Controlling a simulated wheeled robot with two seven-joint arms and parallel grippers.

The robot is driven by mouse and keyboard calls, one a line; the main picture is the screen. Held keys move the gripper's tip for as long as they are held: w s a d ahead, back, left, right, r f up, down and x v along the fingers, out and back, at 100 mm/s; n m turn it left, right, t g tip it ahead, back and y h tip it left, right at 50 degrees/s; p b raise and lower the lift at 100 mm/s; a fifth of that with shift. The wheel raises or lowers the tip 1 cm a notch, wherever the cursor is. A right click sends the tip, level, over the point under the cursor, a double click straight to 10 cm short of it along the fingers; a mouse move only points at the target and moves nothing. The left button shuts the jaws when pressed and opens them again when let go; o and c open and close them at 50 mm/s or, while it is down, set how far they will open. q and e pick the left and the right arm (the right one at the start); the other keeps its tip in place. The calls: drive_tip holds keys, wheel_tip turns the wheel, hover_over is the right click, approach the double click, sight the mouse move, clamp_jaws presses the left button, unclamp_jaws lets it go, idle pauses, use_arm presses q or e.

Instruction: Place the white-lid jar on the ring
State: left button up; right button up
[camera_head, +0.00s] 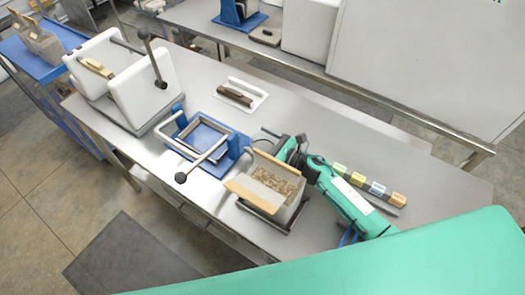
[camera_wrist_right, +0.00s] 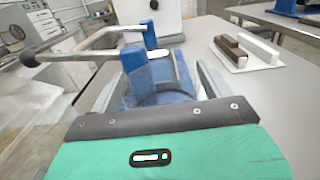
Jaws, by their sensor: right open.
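I cannot make out a white-lid jar in either view. A ring is not clearly identifiable; a curved blue part (camera_wrist_right: 165,98) shows between my right fingers in the right wrist view. My right gripper (camera_head: 283,148) is open, just behind the open box of brown grains (camera_head: 272,180) and right of the blue frame press (camera_head: 238,143). In the right wrist view, the grey fingers of this gripper (camera_wrist_right: 165,80) stand apart, with the press's blue post (camera_wrist_right: 135,72) beyond or between them; the depth is hard to judge. My left gripper is not in view.
Several coloured blocks (camera_head: 376,187) lie right of my right forearm. The back right of the metal table (camera_head: 385,140) is clear.

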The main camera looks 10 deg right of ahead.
drive_tip(key=c, duration=1.1)
